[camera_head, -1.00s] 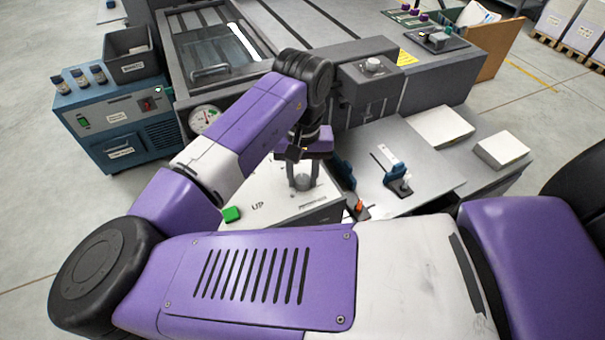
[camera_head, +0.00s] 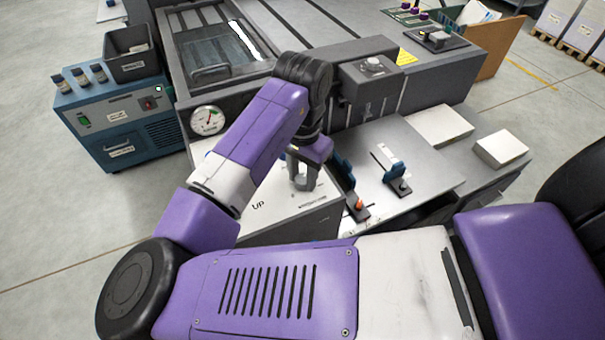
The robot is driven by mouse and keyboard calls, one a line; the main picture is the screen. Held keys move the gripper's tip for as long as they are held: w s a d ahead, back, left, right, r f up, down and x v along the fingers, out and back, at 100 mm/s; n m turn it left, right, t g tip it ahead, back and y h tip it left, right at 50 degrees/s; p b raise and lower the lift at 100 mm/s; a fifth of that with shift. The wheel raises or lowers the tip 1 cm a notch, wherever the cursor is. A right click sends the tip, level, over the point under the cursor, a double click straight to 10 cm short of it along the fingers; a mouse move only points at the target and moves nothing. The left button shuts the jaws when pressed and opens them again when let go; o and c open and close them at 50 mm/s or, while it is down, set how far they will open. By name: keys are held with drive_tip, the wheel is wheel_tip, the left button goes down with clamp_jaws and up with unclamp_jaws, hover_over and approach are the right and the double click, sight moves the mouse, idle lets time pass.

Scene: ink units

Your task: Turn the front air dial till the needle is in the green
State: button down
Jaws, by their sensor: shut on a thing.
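The round white gauge (camera_head: 207,120) is on the front left of the grey press. Its dark needle leans up and to the right; its coloured marks are too small to say whether the needle is in the green. My gripper (camera_head: 302,160) points down over a white-topped box (camera_head: 262,188) marked "UP". It is shut on a short grey upright cylinder, which appears to be the front air dial (camera_head: 302,177). My wrist and forearm hide the upper part of the grip.
Another round knob (camera_head: 374,65) is on the grey housing behind my wrist. Blue clamps (camera_head: 397,186) and white paper stacks (camera_head: 440,125) lie to the right. A blue unit (camera_head: 120,125) with a dark bin stands left.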

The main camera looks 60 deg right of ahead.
sight(303, 178)
drive_tip(key=shift+m, duration=0.4)
drive_tip(key=c, duration=1)
unclamp_jaws()
drive_tip(key=shift+r, duration=0.1)
wheel_tip(303, 178, up, 8)
drive_tip(key=shift+f, duration=0.15)
idle(1.9)
